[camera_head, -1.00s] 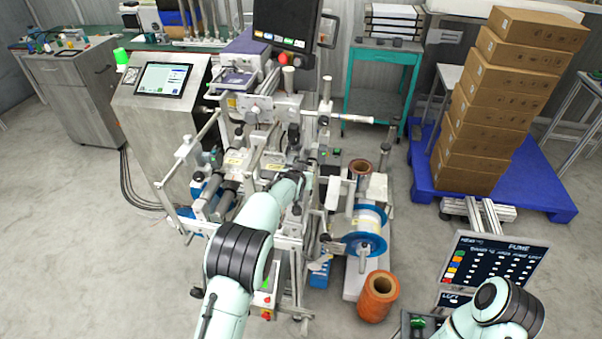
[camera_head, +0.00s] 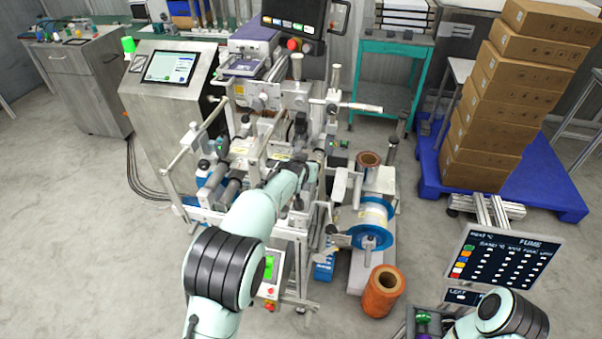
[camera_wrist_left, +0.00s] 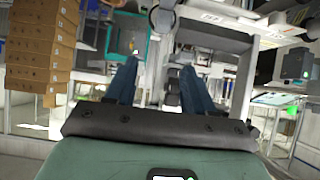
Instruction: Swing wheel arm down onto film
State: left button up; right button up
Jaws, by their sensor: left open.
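The film-reel machine (camera_head: 262,100) stands in the middle of the head view, with rollers, rods and levers on its front. A reel of pale film (camera_head: 373,214) with blue flanges sits on its right side. I cannot tell which of the white levers is the wheel arm. My left arm reaches into the machine's front, and its gripper (camera_head: 308,178) is among the rollers, partly hidden by my own wrist. In the left wrist view the two blue-grey fingers (camera_wrist_left: 157,88) are apart, with nothing visible between them. My right arm shows at lower right; its gripper is not visible.
A console (camera_head: 168,70) with a screen stands left of the machine. A copper-coloured roll (camera_head: 381,294) is on the floor. Stacked cartons (camera_head: 492,110) stand on a blue pallet (camera_head: 432,172) at right. Grey floor is open at left.

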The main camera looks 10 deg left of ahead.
pick_arm(q)
jog(key=b+v, duration=0.1)
jog(key=v, duration=0.6)
jog(key=shift+s, duration=0.25)
pick_arm(e)
jog(key=shift+s+f, duration=1.1)
jog(key=shift+f, duration=0.3)
pick_arm(q)
jog(key=shift+r, duration=0.1)
